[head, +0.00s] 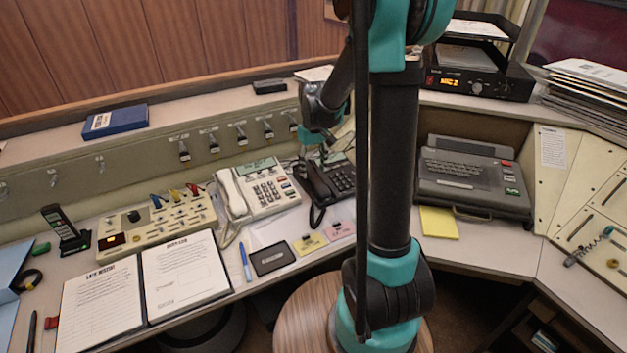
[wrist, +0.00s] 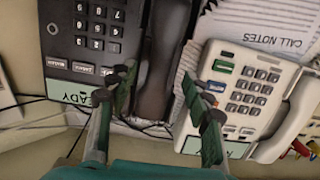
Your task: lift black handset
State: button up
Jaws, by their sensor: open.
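The black handset (head: 318,184) lies along the left side of the black desk phone (head: 343,178) in the head view. In the wrist view the handset (wrist: 162,72) runs upright in the picture, between the black phone's keypad (wrist: 98,30) and the white phone (wrist: 243,92). My gripper (head: 322,152) hangs above the far end of the black phone. In the wrist view my gripper (wrist: 163,88) is open and empty, with one green-padded finger showing on each side of the handset. I cannot tell how far above it the fingertips are. The arm hides part of the desk in the head view.
The white phone (head: 268,188) stands close to the left. A switch panel (head: 160,224) and open binder (head: 180,272) lie further left. A grey typewriter-like machine (head: 470,175) stands right of my arm. A sloped panel with hanging plugs (head: 213,143) rises behind the phones.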

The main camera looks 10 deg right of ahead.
aim_at(314, 174)
jog(key=shift+f, duration=1.55)
